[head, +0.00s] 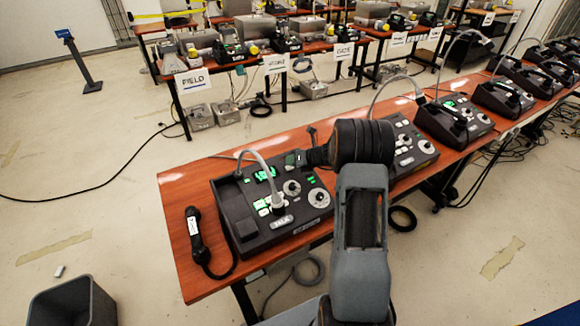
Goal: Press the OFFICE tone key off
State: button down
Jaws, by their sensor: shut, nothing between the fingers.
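A dark paging console (240,232) sits on the near end of the orange-brown table. It has green-lit keys (265,173) at its upper part and more lit keys (262,206) near its front, beside round dials. The lettering on the keys is too small to read, so I cannot tell which one is the OFFICE tone key. My gripper (299,158) is above the console's far right edge, pointing left. It is shut and holds nothing. Whether it touches the console I cannot tell. My wrist and arm hide part of the second console behind.
A gooseneck microphone (262,163) arches over the console. A black handset (195,235) lies on the table (178,198) to its left. A second console (412,150) stands to the right. More consoles line the table further back. A grey bin (70,302) stands at lower left.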

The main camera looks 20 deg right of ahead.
aim_at(294, 173)
jog(key=r+p, duration=0.1)
jog(key=s+r+p, duration=0.1)
jog(key=r, duration=0.1)
jog(key=r+p, duration=0.2)
jog(key=shift+s+d+r, duration=0.1)
jog(key=shift+s+r, duration=0.15)
dwell(0.3)
